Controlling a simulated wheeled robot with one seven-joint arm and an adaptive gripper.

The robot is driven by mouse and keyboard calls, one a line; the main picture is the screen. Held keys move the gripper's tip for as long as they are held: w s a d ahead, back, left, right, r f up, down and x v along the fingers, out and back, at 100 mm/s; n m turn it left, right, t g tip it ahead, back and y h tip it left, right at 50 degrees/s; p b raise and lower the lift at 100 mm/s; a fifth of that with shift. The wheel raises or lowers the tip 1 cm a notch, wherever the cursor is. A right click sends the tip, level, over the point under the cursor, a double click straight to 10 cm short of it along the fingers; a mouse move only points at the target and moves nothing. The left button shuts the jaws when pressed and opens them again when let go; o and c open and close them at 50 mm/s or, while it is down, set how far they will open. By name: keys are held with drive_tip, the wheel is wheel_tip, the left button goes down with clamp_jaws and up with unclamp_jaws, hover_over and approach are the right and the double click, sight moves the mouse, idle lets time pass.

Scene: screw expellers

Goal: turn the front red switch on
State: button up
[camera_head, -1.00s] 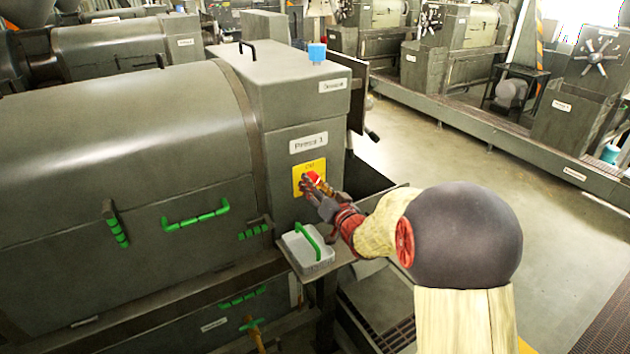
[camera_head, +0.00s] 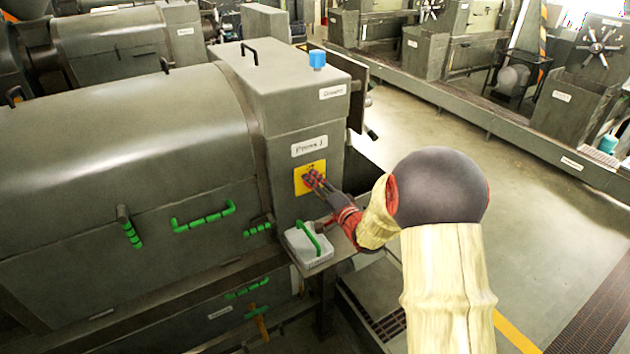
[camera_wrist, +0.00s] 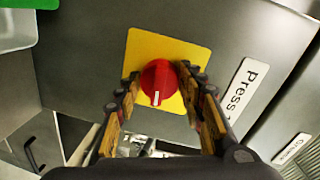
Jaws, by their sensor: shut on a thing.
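The red switch (camera_wrist: 158,82) is a round knob on a yellow plate (camera_wrist: 187,52), with a white mark pointing to the bottom of the wrist view. The plate (camera_head: 304,167) also shows in the head view, on the front of the grey Press 1 housing (camera_head: 287,110). My gripper (camera_wrist: 160,77) has one finger on each side of the knob and is shut on it. In the head view my gripper (camera_head: 314,181) is at the plate, and its fingers hide most of the knob.
A light box with a green handle (camera_head: 308,258) sits on a ledge just below the plate. A label reading Press 1 (camera_head: 309,146) is above the plate. Open floor (camera_head: 450,150) lies to the right.

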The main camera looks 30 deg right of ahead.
drive_tip(key=shift+m+p, duration=0.35)
drive_tip(key=shift+m, duration=0.25)
drive_tip(key=o, duration=1.2)
drive_tip(key=s, duration=0.8)
drive_tip(key=s+r, duration=0.1)
drive_tip(key=s, duration=0.3)
drive_tip(key=shift+d, duration=0.2)
